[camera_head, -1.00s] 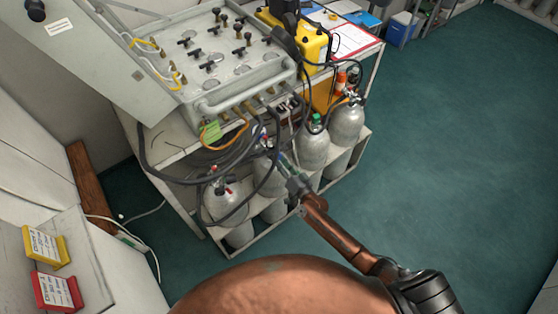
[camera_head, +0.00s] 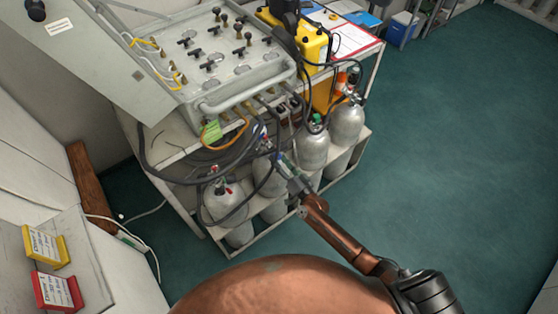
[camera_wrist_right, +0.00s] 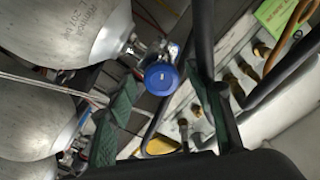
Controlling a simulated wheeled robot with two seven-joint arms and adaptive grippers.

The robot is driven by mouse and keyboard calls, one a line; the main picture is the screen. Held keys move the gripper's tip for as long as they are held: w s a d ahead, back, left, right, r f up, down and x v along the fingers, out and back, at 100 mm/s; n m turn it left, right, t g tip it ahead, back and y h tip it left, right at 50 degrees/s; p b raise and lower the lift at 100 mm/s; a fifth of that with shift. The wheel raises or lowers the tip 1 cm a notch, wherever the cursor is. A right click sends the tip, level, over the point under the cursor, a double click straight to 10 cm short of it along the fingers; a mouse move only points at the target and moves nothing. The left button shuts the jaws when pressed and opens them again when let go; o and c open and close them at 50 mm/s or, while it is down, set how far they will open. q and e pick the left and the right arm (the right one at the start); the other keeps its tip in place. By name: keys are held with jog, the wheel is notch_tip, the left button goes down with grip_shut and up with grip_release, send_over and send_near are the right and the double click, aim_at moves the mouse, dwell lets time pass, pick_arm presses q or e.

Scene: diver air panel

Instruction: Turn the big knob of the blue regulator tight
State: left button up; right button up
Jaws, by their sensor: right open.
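The blue knob (camera_wrist_right: 162,77) of the regulator shows in the right wrist view, with its round face toward the camera. It sits on the metal valve of a grey cylinder (camera_wrist_right: 75,35). My right gripper (camera_wrist_right: 165,100) is open, with one green-padded finger on each side of the knob in the picture. Gaps show between knob and fingers, and I cannot tell the depth between them. In the head view my right gripper (camera_head: 281,160) is among the cylinders and hoses below the panel. The knob is too small to make out clearly there. My left gripper is not in view.
The grey air panel (camera_head: 215,65) stands above the cylinders, with dark hoses (camera_head: 175,178) looping down close to my right gripper. More cylinders (camera_head: 313,150) stand to the right in the rack. The green floor (camera_head: 440,140) at right is clear.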

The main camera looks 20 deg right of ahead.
jog(key=v, duration=1.1)
jog(key=shift+s, duration=0.3)
jog(key=shift+d, duration=0.15)
